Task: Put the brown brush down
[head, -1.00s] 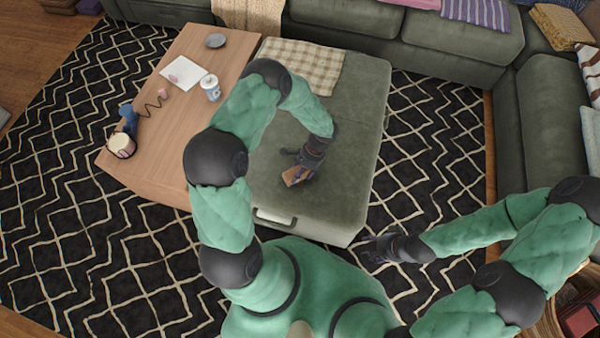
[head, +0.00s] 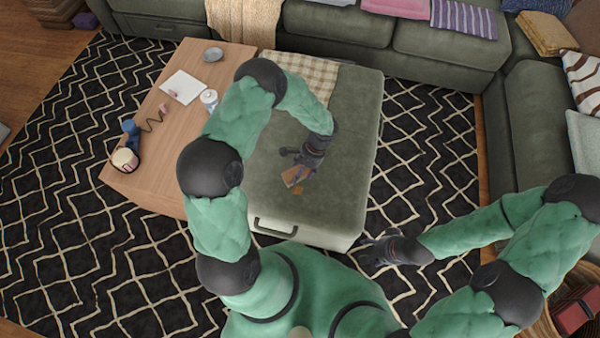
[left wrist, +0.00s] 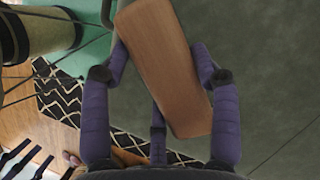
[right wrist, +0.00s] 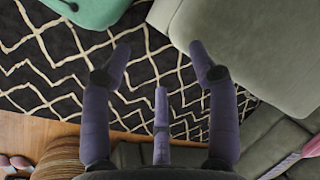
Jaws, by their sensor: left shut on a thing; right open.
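The brown brush (head: 292,174) is in my left gripper (head: 298,166), over the green ottoman (head: 350,120). In the left wrist view the brush (left wrist: 165,70) is a long brown block lying slantwise between the fingers of my left gripper (left wrist: 160,62), which is shut on it. I cannot tell whether the brush touches the ottoman. My right gripper (head: 374,250) is open and empty over the rug, near the ottoman's front right corner; it also shows in the right wrist view (right wrist: 160,58).
A wooden coffee table (head: 165,140) stands left of the ottoman, with a white jar (head: 209,98), paper (head: 186,87) and a grey bowl (head: 213,54). A checkered cloth (head: 310,78) lies on the ottoman's far end. The ottoman's right side is clear.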

